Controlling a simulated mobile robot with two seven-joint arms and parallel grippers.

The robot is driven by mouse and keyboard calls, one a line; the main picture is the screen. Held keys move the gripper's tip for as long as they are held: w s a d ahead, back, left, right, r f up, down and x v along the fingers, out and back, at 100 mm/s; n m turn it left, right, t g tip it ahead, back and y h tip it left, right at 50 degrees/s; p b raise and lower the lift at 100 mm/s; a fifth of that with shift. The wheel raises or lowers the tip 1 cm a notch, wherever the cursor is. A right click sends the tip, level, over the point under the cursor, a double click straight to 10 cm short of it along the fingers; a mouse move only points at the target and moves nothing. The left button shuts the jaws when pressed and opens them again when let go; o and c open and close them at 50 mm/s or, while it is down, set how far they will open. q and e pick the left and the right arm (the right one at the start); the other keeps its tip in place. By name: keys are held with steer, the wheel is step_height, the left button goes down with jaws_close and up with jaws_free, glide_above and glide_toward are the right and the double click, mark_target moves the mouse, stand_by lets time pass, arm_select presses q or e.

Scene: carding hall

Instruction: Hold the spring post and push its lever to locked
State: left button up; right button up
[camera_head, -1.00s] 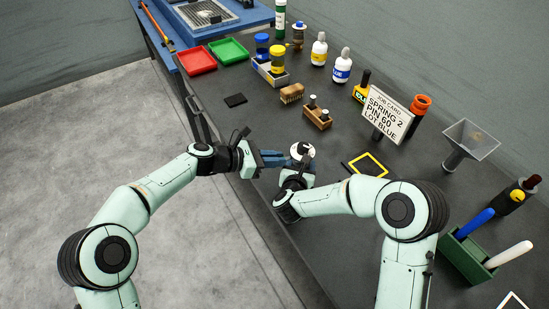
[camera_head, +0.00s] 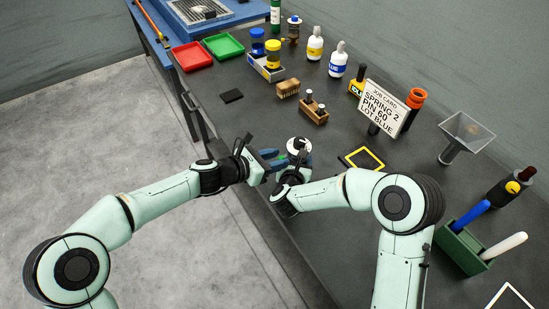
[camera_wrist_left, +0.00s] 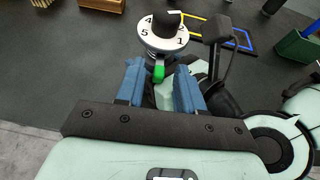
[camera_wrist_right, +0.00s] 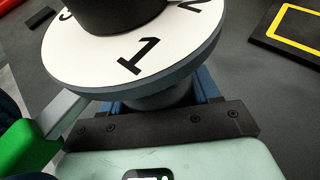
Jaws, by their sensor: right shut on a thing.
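The spring post has a white numbered dial (camera_head: 299,146) with a black knob, near the table's front edge. In the left wrist view the dial (camera_wrist_left: 163,36) has a spring below it. In the right wrist view my right gripper (camera_wrist_right: 155,98) is shut on the post just under the dial (camera_wrist_right: 135,55). The lever's green end (camera_wrist_right: 28,148) is at left there, on a grey arm. My left gripper (camera_head: 272,156) is open beside the post; in the left wrist view the green lever end (camera_wrist_left: 158,73) shows between its blue fingers (camera_wrist_left: 158,88). I cannot tell if they touch it.
A yellow-framed square (camera_head: 364,158) lies right of the post. A job card (camera_head: 383,108) stands behind it, reading spring 2, pin 60, lot blue. A wooden block with pins (camera_head: 314,113), brush (camera_head: 288,88) and green holder (camera_head: 462,250) stand around. The table left of the post is mostly clear.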

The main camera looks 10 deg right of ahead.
arm_select(q)
steer(key=v, duration=1.2)
stand_by(0.3)
